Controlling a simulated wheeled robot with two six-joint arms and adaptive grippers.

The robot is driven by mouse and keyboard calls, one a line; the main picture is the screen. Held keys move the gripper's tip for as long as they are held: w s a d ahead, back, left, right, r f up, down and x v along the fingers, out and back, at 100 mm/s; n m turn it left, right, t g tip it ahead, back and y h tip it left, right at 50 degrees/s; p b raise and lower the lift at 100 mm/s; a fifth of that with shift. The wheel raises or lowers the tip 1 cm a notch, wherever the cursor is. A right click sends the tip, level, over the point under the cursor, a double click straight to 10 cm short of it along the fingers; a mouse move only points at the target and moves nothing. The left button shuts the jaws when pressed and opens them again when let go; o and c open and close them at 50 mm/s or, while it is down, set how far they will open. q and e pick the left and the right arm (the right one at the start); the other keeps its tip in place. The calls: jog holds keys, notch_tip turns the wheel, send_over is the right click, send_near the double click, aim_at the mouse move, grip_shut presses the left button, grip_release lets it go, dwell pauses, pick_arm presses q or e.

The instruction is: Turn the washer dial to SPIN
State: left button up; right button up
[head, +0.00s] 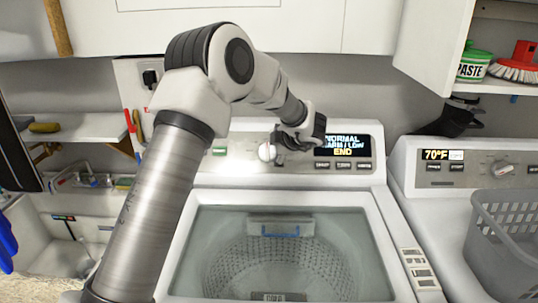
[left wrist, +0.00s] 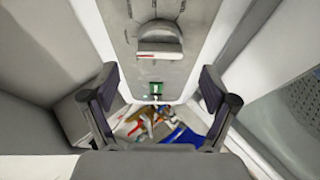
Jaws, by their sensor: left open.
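The washer (head: 290,200) stands in the middle of the head view with its clear lid down over the drum. Its dial (head: 267,152) is a round white knob on the back panel, partly hidden by my left gripper (head: 282,146). The display (head: 342,146) reads NORMAL, WARM/LOW and END. In the left wrist view the dial (left wrist: 158,42) has a raised grip bar with a red mark and lies above the gap between my fingers. My left gripper (left wrist: 158,95) is open and empty, its two dark fingers wide apart. Contact with the dial cannot be told.
A green button (head: 220,151) sits left of the dial. A second machine (head: 440,170) with a grey basket (head: 508,235) stands at the right. A sink (head: 60,235) and shelf are at the left. White cabinets (head: 300,25) hang above the washer.

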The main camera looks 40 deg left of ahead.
aim_at(268, 151)
pick_arm(q)
jog(key=x, duration=0.5)
jog(key=shift+d, duration=0.1)
jog(key=c, duration=1.2)
jog(key=shift+o, duration=0.2)
jog(key=shift+p, duration=0.4)
